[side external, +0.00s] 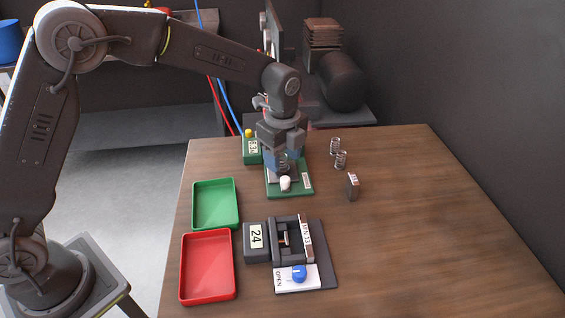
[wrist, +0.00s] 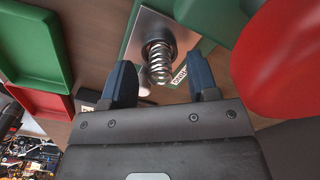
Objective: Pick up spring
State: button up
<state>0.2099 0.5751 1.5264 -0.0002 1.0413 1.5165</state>
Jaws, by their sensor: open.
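A metal coil spring (wrist: 160,66) stands on a silver plate of the green fixture (wrist: 127,40) in the wrist view. The same green fixture (side external: 303,188) shows in the side view, with a white knob (side external: 285,183) at its front. My gripper (side external: 283,163) is over this fixture, pointing down. In the wrist view my gripper's blue fingers (wrist: 160,85) are open, one on each side of the spring in the picture. I cannot tell whether they touch it. In the side view the spring is partly hidden by my gripper. Two more springs (side external: 341,159) (side external: 334,147) stand on the table to the right.
A green tray (side external: 215,181) and a red tray (side external: 208,287) lie at the left. A dark clamp fixture (side external: 329,268) with a blue knob (side external: 299,273) stands in front. A small dark block (side external: 352,187) stands to the right. The table's right side is clear.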

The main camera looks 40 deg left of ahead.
jog(key=shift+f, duration=0.3)
jog(key=shift+c, duration=0.4)
grip_shut()
jog(key=shift+r, duration=0.2)
